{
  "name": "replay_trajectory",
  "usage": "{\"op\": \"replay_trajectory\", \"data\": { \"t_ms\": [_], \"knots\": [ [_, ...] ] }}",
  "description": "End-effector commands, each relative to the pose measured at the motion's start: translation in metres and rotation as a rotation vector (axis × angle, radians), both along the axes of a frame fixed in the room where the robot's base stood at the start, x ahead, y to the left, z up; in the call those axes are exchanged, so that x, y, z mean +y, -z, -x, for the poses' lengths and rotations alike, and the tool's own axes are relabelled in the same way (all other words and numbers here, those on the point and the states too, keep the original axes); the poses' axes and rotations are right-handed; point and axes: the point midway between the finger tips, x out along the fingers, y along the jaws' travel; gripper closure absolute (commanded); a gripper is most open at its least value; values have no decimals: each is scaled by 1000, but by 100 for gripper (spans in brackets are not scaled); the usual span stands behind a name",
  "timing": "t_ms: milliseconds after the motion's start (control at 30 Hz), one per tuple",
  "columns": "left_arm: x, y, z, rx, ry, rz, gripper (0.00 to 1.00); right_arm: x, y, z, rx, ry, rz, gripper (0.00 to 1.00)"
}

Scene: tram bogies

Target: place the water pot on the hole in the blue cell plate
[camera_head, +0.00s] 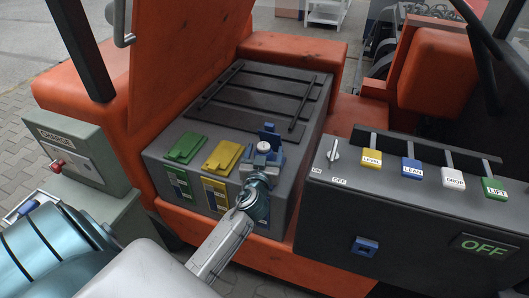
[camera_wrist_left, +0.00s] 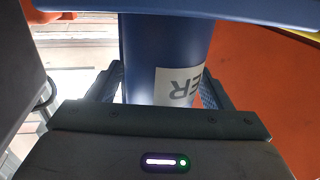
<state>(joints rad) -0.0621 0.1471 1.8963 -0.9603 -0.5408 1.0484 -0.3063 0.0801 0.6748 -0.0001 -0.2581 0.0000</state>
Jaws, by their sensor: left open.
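The water pot (camera_wrist_left: 150,55) is a blue cylinder with a white label whose letters "ER" appear upside down in the left wrist view. My left gripper (camera_wrist_left: 160,90) is open, with one finger on each side of the pot. A wide blue edge (camera_wrist_left: 220,8) crosses the top of that view and hides the pot's far end, so I cannot tell how it sits over the hole. In the head view my left gripper (camera_head: 258,182) is at the blue cell, at the front right of the grey battery box. A white round cap (camera_head: 263,147) shows just beyond it. The right gripper is not in view.
Green (camera_head: 187,147) and yellow (camera_head: 222,156) cell plates lie left of the blue cell. A dark control panel (camera_head: 400,215) with several labelled levers stands close on the right. The orange vehicle body (camera_head: 185,60) rises behind and left. A grey charge box (camera_head: 75,150) stands at the left.

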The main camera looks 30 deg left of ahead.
Motion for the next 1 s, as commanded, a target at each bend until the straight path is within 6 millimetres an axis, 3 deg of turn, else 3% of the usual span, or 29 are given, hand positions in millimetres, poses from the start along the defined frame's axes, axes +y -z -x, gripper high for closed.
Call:
{"op": "replay_trajectory", "data": {
  "t_ms": [167,433,600,800,1000],
  "knots": [
    [-5,1,11,0,1,1,27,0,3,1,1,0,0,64],
    [-30,3,65,1,0,4,27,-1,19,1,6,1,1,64],
    [-43,1,92,1,-1,4,27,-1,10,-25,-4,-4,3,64],
    [-49,-1,107,0,0,1,27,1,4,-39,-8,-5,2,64],
    [-50,-2,109,0,0,0,27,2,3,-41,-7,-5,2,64]
  ]
}}
